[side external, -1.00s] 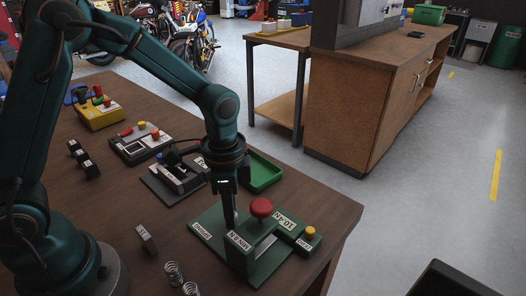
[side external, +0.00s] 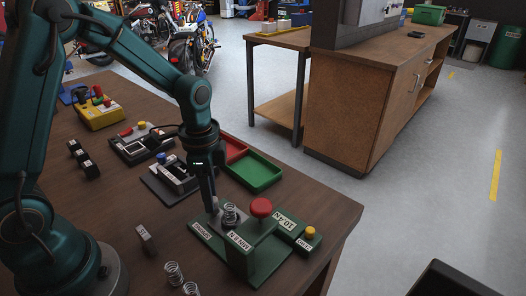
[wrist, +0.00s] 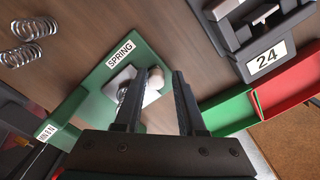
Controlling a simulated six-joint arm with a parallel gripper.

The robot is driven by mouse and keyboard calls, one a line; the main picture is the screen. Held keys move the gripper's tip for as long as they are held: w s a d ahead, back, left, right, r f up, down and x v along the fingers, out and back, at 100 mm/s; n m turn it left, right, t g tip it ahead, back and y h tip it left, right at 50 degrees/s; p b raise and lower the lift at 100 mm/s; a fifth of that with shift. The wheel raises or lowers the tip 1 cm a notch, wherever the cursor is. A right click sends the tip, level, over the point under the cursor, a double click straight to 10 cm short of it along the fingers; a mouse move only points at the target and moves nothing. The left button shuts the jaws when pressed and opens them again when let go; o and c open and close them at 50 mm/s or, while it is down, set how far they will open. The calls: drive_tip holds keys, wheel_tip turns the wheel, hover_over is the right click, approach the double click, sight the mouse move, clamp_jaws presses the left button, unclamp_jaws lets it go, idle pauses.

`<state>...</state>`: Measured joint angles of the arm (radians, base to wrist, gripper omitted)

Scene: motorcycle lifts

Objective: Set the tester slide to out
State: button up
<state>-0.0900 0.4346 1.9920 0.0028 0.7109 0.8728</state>
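The tester (side external: 268,258) is a green base with a raised block marked MIN 8 N, a 10.4 N display, a red knob (side external: 261,207) and a yellow button (side external: 310,232). Its pale slide plate shows in the wrist view (wrist: 150,95), near the SPRING label. A coil spring (side external: 230,213) stands on the slide, clear of the block and left of the red knob. My gripper (side external: 209,207) is low over the slide's outer end. In the wrist view my gripper's fingers (wrist: 167,76) are apart. Whether they touch the slide's handle is hidden.
Two loose springs (side external: 174,273) lie on the table left of the tester. A green tray (side external: 262,181) and a red tray (side external: 235,150) stand behind it. A dark fixture (side external: 158,188) labelled 24 in the wrist view is close behind my gripper.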

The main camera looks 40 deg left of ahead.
drive_tip(key=shift+r, duration=2.6)
drive_tip(key=shift+d+r, duration=0.1)
drive_tip(key=shift+r, duration=0.2)
drive_tip(key=s+d+r+n+t, duration=0.2)
drive_tip(key=s+r+n+t, duration=0.3)
drive_tip(key=s+r+n, duration=0.2)
drive_tip(key=s+n, duration=0.2)
drive_tip(key=s, duration=0.1)
drive_tip(key=shift+s+d+r+t, duration=0.15)
drive_tip(key=shift+s+t, duration=0.15)
drive_tip(key=shift+s, duration=0.05)
